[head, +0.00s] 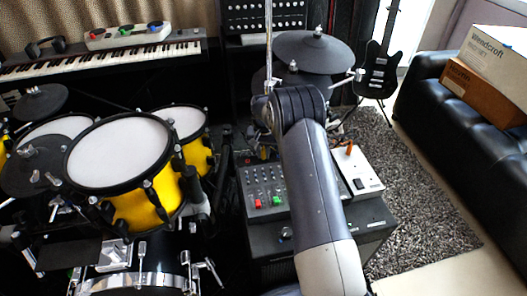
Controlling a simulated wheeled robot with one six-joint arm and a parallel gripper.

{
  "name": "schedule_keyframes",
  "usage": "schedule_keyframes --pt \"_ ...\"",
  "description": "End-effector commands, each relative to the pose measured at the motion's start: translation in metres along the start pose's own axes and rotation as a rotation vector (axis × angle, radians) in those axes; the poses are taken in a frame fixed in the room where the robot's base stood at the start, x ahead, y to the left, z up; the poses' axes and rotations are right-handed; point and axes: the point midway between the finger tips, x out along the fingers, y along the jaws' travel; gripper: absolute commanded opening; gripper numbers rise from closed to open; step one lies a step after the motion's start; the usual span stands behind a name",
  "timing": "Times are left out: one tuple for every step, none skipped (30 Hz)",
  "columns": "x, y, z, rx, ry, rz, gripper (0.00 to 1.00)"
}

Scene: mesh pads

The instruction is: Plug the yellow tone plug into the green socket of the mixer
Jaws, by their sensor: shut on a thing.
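The mixer (265,181) sits on top of a black amplifier-like box, left of my arm. It has rows of small knobs and two coloured squares near its front edge. The green square, seemingly the green socket (278,199), is to the right of the red one (258,203). Nothing is seen standing in the green one. My own arm rises through the middle of the head view and bends at the elbow. My gripper is hidden behind it, and I cannot make out its fingers. I cannot make out the yellow plug.
A white box (359,172) with a small orange piece (349,148) stands right of my arm. Yellow drums (140,205) crowd the left. A pale holder (127,37) with green, red and blue pieces sits on the keyboard (100,60). A black sofa (450,110) is at right.

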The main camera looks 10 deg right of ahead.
Motion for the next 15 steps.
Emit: schedule_keyframes --pt "0.0029 0.0001 0.0004 0.0 -0.001 0.0 0.0" --pt "0.0035 0.0001 0.0004 0.0 -0.001 0.0 0.0" --pt "0.003 0.0001 0.0004 0.0 -0.001 0.0 0.2" --pt "0.0027 0.0001 0.0003 0.0 -0.001 0.0 0.22" --pt "0.0027 0.0001 0.0004 0.0 -0.001 0.0 0.24" --pt "0.0026 0.0001 0.0003 0.0 -0.001 0.0 0.28" --pt "0.0026 0.0001 0.0003 0.0 -0.001 0.0 0.3" --pt "0.0025 0.0001 0.0003 0.0 -0.001 0.0 0.33" --pt "0.0024 0.0001 0.0003 0.0 -0.001 0.0 0.36" --pt "0.0024 0.0001 0.0003 0.0 -0.001 0.0 0.38" --pt "0.0023 0.0001 0.0002 0.0 -0.001 0.0 0.41" --pt "0.0023 0.0001 0.0002 0.0 -0.001 0.0 0.43" --pt "0.0022 0.0 0.0002 0.0 -0.001 0.0 0.43" --pt "0.0022 0.0 0.0002 0.0 -0.001 0.0 0.43" --pt "0.0022 0.0 0.0001 0.0 0.0 0.0 0.43"
